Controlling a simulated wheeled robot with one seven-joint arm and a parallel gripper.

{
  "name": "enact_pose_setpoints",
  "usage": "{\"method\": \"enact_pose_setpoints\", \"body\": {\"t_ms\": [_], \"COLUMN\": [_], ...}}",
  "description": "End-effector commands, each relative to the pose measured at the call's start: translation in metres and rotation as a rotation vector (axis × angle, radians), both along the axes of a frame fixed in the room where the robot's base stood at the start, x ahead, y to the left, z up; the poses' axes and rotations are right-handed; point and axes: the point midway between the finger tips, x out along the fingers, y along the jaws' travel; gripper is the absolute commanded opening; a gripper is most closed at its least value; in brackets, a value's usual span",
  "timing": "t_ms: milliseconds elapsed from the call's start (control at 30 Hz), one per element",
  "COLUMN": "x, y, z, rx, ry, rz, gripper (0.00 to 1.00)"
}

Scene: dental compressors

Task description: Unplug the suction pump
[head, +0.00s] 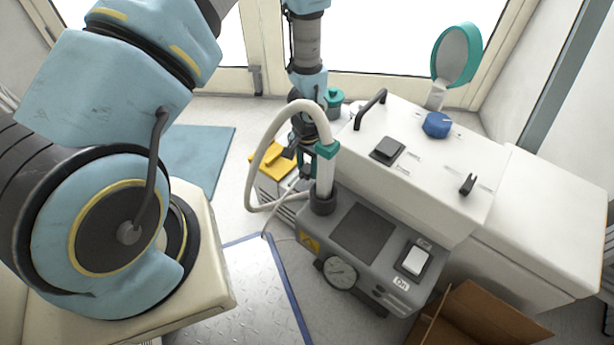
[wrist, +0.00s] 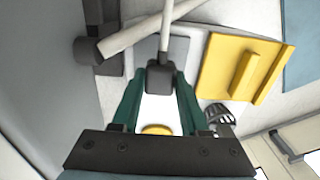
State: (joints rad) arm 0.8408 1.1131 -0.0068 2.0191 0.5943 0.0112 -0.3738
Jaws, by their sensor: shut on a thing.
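A thin grey cable (wrist: 166,30) runs from the plug to the top edge. A grey plate (wrist: 178,50) lies behind the plug. I cannot tell whether the plug sits in a socket.
A yellow part (head: 270,163) is close beside my gripper; a yellow panel (wrist: 238,68) shows in the wrist view. A white cabinet (head: 440,200) with handle and blue knob stands right. An open cardboard box (head: 480,318) is front right. Blue-edged metal plate (head: 255,290) lies on the floor.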

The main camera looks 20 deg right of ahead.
Motion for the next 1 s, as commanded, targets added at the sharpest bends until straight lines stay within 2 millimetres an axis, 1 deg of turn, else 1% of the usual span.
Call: {"method": "enact_pose_setpoints", "body": {"t_ms": [33, 567, 1000], "x": [0.0, 0.0, 0.002], "y": [0.0, 0.0, -0.001], "z": [0.004, 0.023, 0.023], "rx": [0.0, 0.0, 0.0], "ry": [0.0, 0.0, -0.002], "rz": [0.0, 0.0, 0.011], "gripper": [0.0, 0.0, 0.0]}}
